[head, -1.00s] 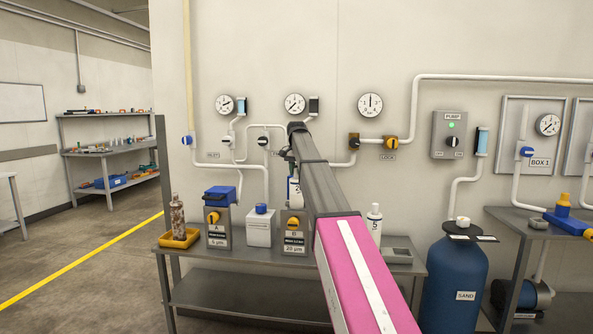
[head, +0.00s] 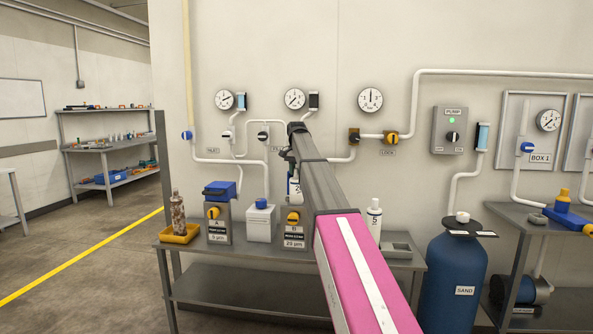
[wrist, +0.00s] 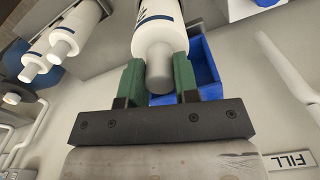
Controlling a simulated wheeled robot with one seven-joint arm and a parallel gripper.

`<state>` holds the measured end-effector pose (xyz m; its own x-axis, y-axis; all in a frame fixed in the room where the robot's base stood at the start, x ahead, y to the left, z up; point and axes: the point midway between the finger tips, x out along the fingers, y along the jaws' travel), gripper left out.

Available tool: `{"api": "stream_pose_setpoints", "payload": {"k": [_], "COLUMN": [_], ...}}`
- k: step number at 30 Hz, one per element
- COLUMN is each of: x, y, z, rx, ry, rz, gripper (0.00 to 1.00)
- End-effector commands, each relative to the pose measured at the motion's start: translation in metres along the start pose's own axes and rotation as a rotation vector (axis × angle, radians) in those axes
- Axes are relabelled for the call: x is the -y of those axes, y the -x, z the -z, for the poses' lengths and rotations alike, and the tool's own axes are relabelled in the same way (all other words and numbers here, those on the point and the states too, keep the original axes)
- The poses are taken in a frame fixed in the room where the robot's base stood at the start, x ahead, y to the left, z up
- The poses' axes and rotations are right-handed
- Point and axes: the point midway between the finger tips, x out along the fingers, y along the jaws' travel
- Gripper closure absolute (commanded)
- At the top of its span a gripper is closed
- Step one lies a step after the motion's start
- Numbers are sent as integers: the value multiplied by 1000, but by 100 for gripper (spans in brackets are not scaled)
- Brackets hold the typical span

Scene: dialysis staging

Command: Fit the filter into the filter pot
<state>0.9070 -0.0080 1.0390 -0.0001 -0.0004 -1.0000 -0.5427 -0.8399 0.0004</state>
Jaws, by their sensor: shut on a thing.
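My gripper (wrist: 160,80) is shut on the grey end knob of a white filter cartridge (wrist: 158,35) with dark blue print. In the head view this filter (head: 294,189) hangs upright above the grey filter pot B (head: 294,235), labelled 20 µm, apart from its front. Pot A (head: 218,224), labelled 5 µm, stands to the left with a blue lid part on top.
A white canister with a blue cap (head: 261,222) stands between the pots. A brown-stained filter (head: 178,212) stands in a yellow tray (head: 180,235) at the bench's left. Another white filter marked 5 (head: 374,220) stands right of my arm. Pipes and gauges line the wall.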

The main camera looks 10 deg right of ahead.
Motion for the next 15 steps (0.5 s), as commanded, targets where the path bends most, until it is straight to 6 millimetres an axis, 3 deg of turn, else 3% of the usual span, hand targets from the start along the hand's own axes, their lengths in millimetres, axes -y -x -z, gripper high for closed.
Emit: {"api": "stream_pose_setpoints", "payload": {"k": [15], "x": [0], "y": [-11], "z": [0], "rx": [-1], "ry": [0], "rz": [0], "gripper": [100]}}
